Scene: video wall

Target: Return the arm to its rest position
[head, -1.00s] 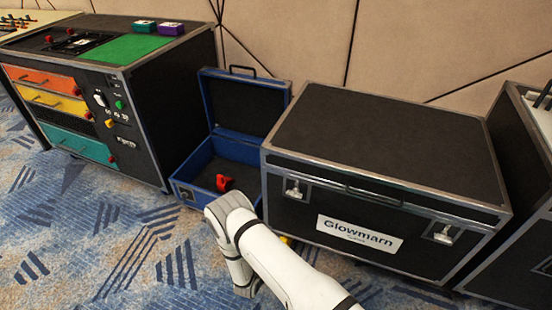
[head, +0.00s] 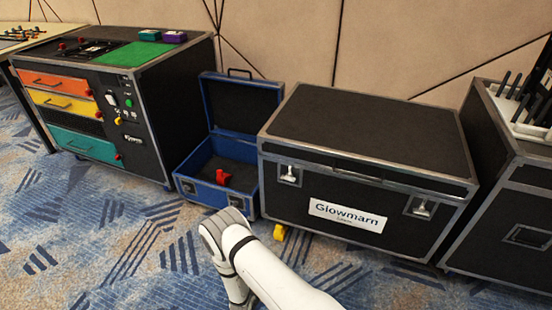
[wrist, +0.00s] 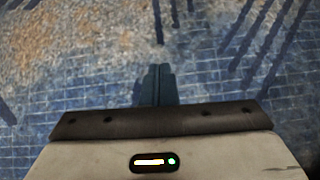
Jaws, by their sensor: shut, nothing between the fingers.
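My white arm shows at the bottom middle of the head view, in front of the cases, with its end bent down toward the floor. My gripper (wrist: 158,84) shows in the wrist view. Its dark fingers are together and hold nothing. Below them is only the blue and tan patterned carpet (wrist: 90,50). In the head view the fingers are hidden.
An open blue case (head: 186,186) with a red item (head: 222,177) inside stands beyond my arm. A closed black Glowmarn case (head: 370,130) is right of it. A drawer cabinet (head: 150,120) stands left. A yellow object (head: 280,232) lies by the black case. Carpet at front left is clear.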

